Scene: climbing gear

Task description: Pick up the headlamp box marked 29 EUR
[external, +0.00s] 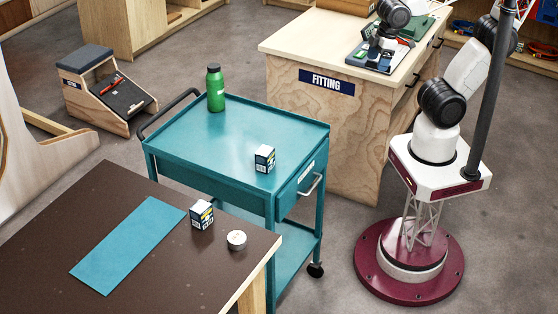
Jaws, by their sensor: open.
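One small box (264,158) with white, dark and yellow faces stands on the teal cart's top, near its right side. A similar small box (202,214) stands on the dark brown table, near its far right corner. The price marks are too small to read, so I cannot tell which box is marked 29 EUR. My gripper (374,58) is open, over the light-topped bench marked FITTING at the upper right. It is away from both boxes, and its fingers are small and hard to make out against the dark tray there.
A green bottle (215,88) stands at the back of the teal cart (205,145). A round white tin (236,240) is beside the table box, and a blue mat (128,245) lies to its left. A dark pole (490,95) rises by my arm. The cart's middle is clear.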

